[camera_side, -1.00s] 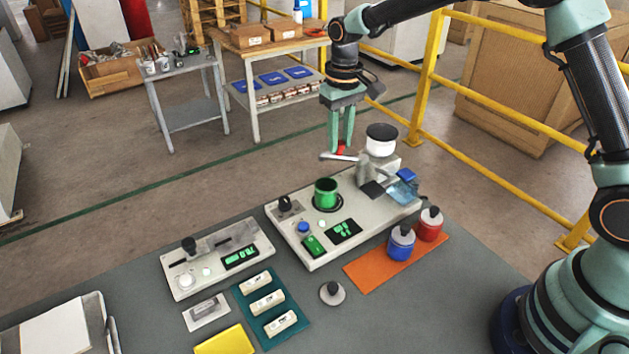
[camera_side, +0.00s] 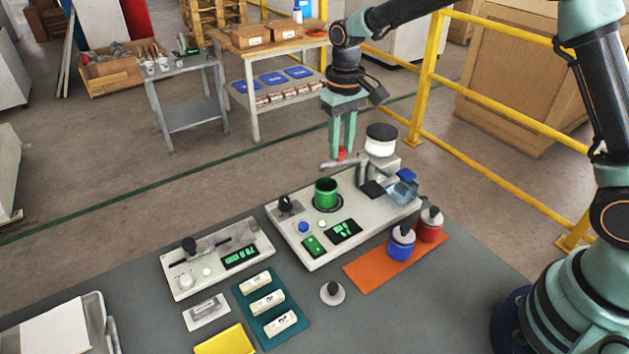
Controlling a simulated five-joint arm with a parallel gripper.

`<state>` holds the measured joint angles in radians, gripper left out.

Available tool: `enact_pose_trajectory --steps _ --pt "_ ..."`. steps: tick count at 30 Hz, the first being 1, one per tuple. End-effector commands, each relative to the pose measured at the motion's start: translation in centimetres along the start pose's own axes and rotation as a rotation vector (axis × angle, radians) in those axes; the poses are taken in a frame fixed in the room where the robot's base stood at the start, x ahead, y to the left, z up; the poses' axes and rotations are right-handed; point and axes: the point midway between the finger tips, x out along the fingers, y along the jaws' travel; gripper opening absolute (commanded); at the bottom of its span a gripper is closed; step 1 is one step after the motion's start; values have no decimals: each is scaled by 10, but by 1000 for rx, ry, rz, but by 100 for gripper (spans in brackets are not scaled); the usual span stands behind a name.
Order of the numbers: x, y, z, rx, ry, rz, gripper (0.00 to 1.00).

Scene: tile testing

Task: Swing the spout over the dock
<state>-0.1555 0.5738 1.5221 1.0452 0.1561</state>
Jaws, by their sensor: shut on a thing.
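My gripper (camera_side: 342,154) points straight down, its two green fingers shut on a small red grip on the pale spout (camera_side: 333,165). The spout reaches left from the grey post (camera_side: 367,173) under a white, dark-topped container (camera_side: 381,141). Its free end is behind and above the green cup (camera_side: 326,193), not over it in this view. The cup stands in a dark ring, seemingly the dock (camera_side: 328,209), on the white machine base (camera_side: 300,262). The cup hides part of the ring.
The base also carries a black knob (camera_side: 285,203), a display (camera_side: 343,232) and a bluish clear box (camera_side: 404,187). Blue (camera_side: 401,243) and red (camera_side: 430,224) jars stand on an orange mat (camera_side: 370,273). A second control panel (camera_side: 218,259) is at left. Yellow railing runs behind.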

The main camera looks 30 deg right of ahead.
Motion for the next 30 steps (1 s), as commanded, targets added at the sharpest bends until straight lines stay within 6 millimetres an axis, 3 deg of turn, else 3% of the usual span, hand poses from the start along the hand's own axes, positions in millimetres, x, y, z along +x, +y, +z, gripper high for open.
enact_pose_trajectory --steps 26,27,29,30 --pt "0 -4 11 -2 -2 0 0" --pt "0 -3 11 -2 -1 0 33" --pt "0 -3 11 -1 -1 0 56" --pt "0 -3 11 -1 -1 0 60"
